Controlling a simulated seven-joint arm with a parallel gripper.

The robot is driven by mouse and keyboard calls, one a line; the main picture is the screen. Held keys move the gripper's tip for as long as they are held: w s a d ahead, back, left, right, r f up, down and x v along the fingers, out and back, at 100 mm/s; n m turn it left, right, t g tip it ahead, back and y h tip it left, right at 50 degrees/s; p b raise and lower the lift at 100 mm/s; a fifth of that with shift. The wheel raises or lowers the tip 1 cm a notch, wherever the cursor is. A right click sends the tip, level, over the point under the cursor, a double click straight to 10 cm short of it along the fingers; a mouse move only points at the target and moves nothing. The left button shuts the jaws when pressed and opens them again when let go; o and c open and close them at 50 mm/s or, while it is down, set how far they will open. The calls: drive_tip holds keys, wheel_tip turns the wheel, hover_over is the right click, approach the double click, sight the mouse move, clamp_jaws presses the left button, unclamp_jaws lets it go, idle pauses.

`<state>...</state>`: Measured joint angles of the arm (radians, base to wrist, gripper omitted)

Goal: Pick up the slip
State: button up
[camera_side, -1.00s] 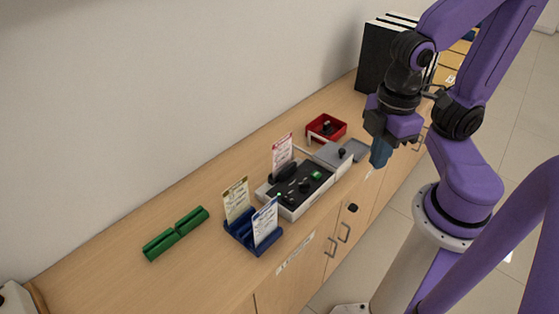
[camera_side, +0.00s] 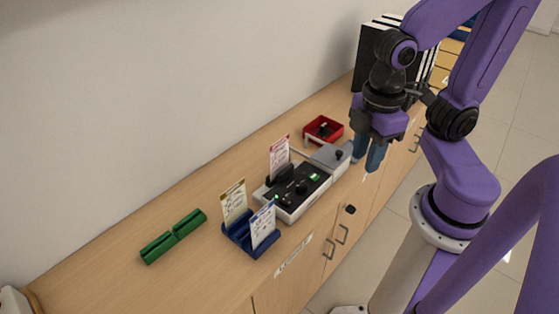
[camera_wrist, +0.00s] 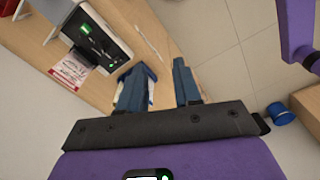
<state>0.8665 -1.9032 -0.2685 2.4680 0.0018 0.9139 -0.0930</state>
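Three slips stand upright in the side view. A red-printed slip (camera_side: 279,157) stands at the back of the grey-and-black device (camera_side: 300,190); it also shows in the wrist view (camera_wrist: 70,72). A yellow-topped slip (camera_side: 233,201) and a blue-topped slip (camera_side: 263,226) stand in a blue holder (camera_side: 240,238). My gripper (camera_side: 367,161) is above the counter's front edge, right of the device and apart from all slips. In the wrist view its two blue fingers (camera_wrist: 158,78) are spread with nothing between them. The left finger partly hides the blue holder (camera_wrist: 150,72).
A red tray (camera_side: 323,129) sits behind the device, and black binders (camera_side: 371,57) stand at the far end. A green two-part block (camera_side: 174,236) lies left of the holder. The counter's left part is clear. A wall runs along the back.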

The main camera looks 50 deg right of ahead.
drive_tip(key=w+n, duration=0.2)
drive_tip(key=w, duration=1.2)
drive_tip(key=n, duration=0.3)
hover_over(280, 154)
drive_tip(key=f, duration=0.2)
drive_tip(key=shift+f, duration=8.55)
clamp_jaws()
